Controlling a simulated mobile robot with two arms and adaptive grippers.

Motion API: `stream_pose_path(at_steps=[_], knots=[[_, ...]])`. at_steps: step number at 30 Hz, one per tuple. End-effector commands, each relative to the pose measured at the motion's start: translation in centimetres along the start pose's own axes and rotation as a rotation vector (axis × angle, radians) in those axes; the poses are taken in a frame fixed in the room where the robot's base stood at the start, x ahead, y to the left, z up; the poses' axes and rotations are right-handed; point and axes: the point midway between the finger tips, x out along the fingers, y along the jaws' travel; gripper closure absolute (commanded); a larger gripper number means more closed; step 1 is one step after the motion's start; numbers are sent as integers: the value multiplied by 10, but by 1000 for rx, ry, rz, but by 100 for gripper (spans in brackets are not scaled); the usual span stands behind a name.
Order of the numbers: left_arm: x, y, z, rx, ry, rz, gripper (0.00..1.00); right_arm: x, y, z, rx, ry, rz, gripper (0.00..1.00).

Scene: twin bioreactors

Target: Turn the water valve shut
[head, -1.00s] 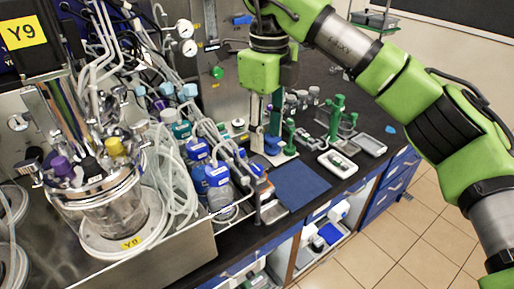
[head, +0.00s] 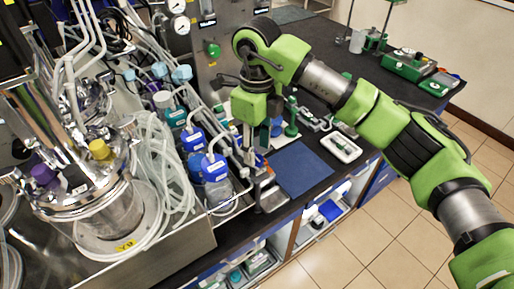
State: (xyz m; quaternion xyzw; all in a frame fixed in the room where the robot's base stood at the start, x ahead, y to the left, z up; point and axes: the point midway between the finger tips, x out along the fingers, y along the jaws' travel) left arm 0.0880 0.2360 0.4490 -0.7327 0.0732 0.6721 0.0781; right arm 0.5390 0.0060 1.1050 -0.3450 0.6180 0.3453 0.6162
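A round green knob (head: 213,50) sits on the upright metal panel behind the bench; it may be the water valve, but I cannot confirm this. My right arm comes in from the right, and its green wrist hangs in front of and below the knob, to the right of it. My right gripper (head: 249,147) points down, apart from the knob, near the bottles and bench fittings. Its fingers are small and blend into the clutter, so whether they are open or shut is unclear. My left gripper is out of view.
A glass bioreactor vessel (head: 108,222) with clear tubing stands at left in a metal tray. Blue-capped bottles (head: 216,170) stand beside it. A dark blue mat (head: 302,172) lies bare on the black bench. Pressure gauges (head: 180,25) are above.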

Motion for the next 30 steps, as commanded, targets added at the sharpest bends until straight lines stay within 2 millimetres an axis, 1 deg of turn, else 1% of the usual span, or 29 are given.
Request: stream_pose_path(at_steps=[1,4,9,16,17,18,21,30], knots=[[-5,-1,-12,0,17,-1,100,6,1,0,0,1,4,62],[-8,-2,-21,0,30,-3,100,16,0,0,-1,0,2,62],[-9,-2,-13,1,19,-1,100,25,0,1,-2,-2,0,62],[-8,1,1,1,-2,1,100,26,0,0,-2,-2,0,62],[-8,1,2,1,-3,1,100,26,0,0,-1,-2,0,67],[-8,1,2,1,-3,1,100,26,0,0,-1,-2,0,77],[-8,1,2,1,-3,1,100,26,0,0,-1,-2,0,100],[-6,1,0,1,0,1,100,26,0,0,16,-1,0,100]])
